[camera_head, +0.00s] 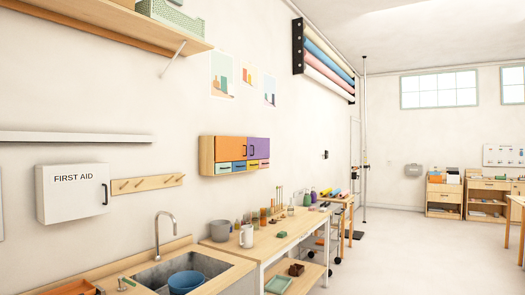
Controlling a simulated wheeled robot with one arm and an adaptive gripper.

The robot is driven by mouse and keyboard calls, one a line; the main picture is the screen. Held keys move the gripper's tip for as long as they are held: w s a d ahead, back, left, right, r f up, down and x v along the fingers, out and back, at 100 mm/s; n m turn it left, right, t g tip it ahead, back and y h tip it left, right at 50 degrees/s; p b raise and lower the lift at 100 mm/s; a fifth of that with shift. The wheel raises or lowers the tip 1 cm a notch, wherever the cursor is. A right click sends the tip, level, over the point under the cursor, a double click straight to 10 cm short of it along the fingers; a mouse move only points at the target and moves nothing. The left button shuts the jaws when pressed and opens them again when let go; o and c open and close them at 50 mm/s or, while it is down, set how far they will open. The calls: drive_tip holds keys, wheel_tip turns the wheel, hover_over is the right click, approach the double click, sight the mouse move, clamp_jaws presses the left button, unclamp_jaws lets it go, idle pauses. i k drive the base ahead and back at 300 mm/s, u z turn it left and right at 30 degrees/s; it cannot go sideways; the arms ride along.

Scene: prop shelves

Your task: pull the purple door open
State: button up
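The purple door (260,150) is the right-hand door of a small wooden wall cabinet (207,157). It looks shut, flush beside an orange door (229,149). A dark handle (251,150) shows near its left edge, close to the orange door's handle. Small coloured drawers (239,167) sit in a row below the doors. My gripper is not in this view.
Below the cabinet, a wooden bench (272,241) holds a grey pot (220,231), a white jug (246,236) and several jars. A sink (185,268) with a blue bowl is at the near left. Open floor (420,255) lies to the right.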

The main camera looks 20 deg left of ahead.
sight(258, 148)
drive_tip(key=z, duration=0.2)
drive_tip(key=i, duration=2.45)
drive_tip(key=u, duration=0.4)
drive_tip(key=i, duration=1.7)
drive_tip(key=u, duration=1.65)
drive_tip(key=i, duration=1.05)
drive_tip(key=u, duration=0.85)
